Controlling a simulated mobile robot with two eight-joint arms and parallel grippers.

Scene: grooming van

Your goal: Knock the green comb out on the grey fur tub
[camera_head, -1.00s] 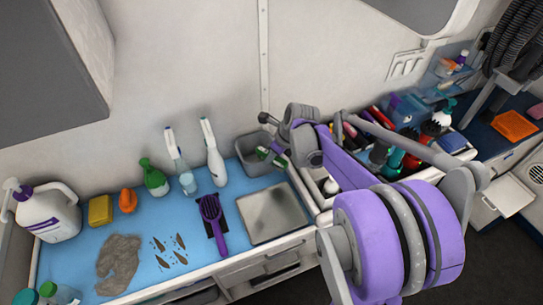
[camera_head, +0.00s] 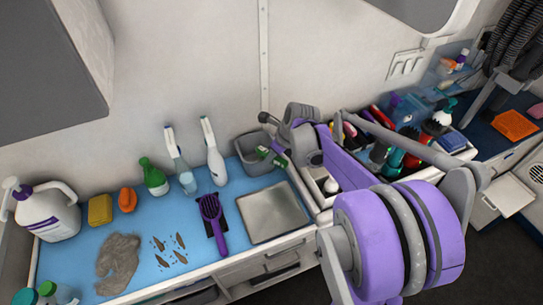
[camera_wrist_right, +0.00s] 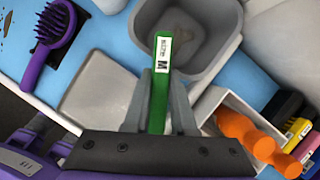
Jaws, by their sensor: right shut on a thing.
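The green comb (camera_wrist_right: 158,95), with a white label marked M, is held between the jaws of my right gripper (camera_wrist_right: 160,100). In the head view the green comb (camera_head: 264,152) is partly covered by the gripper and wrist. The comb's far end reaches over the near rim of the grey fur tub (camera_wrist_right: 226,62); I cannot tell whether they touch. A dull brownish patch shows on the tub's floor. In the head view the tub (camera_head: 247,146) stands against the wall, partly hidden by my right gripper (camera_head: 272,156). My left gripper is not in view.
A metal tray (camera_head: 272,213) lies in front of the tub, with a purple brush (camera_head: 212,215) to its left. Bottles, a yellow sponge (camera_head: 100,210) and a grey fur clump (camera_head: 118,260) are farther left. A white bin (camera_wrist_right: 222,104) with orange-handled items stands right of the tub.

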